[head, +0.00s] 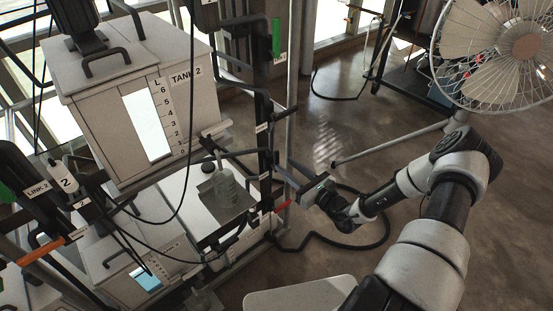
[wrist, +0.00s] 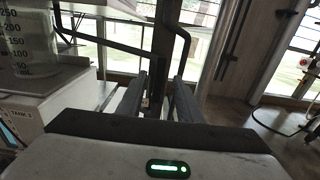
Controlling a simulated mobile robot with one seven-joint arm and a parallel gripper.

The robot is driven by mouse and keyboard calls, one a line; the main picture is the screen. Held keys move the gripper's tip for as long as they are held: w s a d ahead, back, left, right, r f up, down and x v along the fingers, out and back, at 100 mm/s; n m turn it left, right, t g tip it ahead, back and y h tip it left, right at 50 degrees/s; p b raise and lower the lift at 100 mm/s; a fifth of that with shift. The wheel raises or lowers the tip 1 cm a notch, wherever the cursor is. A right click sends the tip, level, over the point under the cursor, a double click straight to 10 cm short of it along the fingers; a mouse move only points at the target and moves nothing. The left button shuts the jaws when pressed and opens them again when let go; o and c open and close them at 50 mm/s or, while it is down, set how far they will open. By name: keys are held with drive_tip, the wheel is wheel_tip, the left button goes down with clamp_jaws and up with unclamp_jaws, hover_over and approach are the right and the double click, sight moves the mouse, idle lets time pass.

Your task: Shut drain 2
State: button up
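A pale box labelled TANK 2 (head: 185,75) stands at the upper left, with a level scale on its front. No label reading drain 2 is legible. Below the tank's front right corner, dark pipework (head: 235,153) runs to a black upright (head: 264,135) with small unreadable tags. My gripper (head: 283,171) is just right of this upright, pointing left. In the wrist view my gripper (wrist: 158,98) has its two fingers apart, with a dark upright part (wrist: 157,70) showing between or beyond them. I cannot tell whether they touch it.
A clear graduated jug (head: 224,188) stands on the shelf below the tank; it also shows in the wrist view (wrist: 28,45). A red handle (head: 283,206) is below my gripper, a green one (head: 276,38) above. A fan (head: 490,50) and black hose (head: 330,243) are to the right.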

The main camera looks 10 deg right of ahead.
sight(278, 159)
drive_tip(key=shift+b+x, duration=0.6)
drive_tip(key=shift+x, duration=2.35)
clamp_jaws()
